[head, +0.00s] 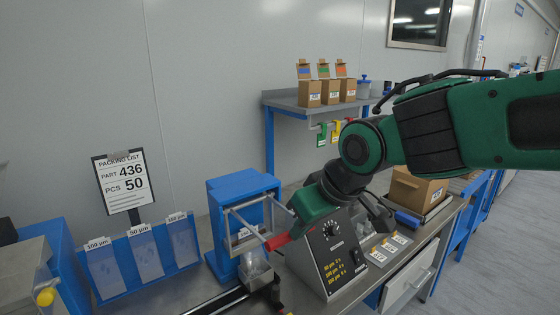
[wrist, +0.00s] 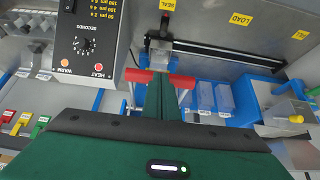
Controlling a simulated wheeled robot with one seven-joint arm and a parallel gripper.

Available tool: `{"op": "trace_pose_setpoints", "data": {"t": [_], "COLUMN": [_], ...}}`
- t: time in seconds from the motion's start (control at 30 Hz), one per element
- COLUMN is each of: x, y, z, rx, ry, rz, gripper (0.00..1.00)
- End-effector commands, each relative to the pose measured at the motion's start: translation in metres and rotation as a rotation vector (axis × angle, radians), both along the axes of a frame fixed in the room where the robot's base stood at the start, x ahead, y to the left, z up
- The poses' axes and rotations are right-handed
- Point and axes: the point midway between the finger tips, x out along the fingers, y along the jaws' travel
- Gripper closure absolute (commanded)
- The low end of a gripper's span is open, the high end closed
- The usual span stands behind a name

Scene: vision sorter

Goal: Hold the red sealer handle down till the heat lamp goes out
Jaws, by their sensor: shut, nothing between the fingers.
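The red sealer handle (head: 278,241) is a short bar at the front of the sealer's metal arms, beside the grey timer box (head: 325,255). The handle also shows in the wrist view (wrist: 182,81), where my shut, empty gripper (wrist: 164,80) crosses its middle and hides that part. In the head view my gripper (head: 292,232) comes down at the handle's right end; I cannot tell whether it presses on it. On the timer panel in the wrist view, the heat lamp (wrist: 98,67) looks red-orange and the warm lamp (wrist: 65,61) orange. The sealer's blue frame (head: 228,189) stands behind.
Blue bag bins (head: 110,266) and a packing list (head: 124,181) reading part 436, 50 pieces, stand left. A cardboard box (head: 418,190) and label cards (head: 389,246) lie right of the timer box.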

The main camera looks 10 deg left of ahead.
Motion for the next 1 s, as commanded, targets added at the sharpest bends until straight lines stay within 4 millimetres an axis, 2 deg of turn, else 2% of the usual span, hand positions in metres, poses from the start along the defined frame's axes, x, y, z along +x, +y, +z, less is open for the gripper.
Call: {"op": "trace_pose_setpoints", "data": {"t": [0.03, 0.33, 0.47, 0.57, 0.73, 1.0], "x": [-0.01, -0.01, -0.01, -0.01, -0.017, -0.051], "y": [0.0, 0.0, 0.0, -0.001, -0.005, -0.034], "z": [-0.017, -0.017, -0.011, 0.002, 0.043, 0.077], "rx": [-0.024, -0.024, -0.021, -0.017, -0.002, 0.002], "ry": [0.035, 0.035, 0.031, 0.024, -0.006, -0.016], "rz": [0.017, 0.016, 0.017, 0.014, 0.008, 0.002], "gripper": [1.0, 1.0, 1.0, 1.0, 1.0, 1.0]}}
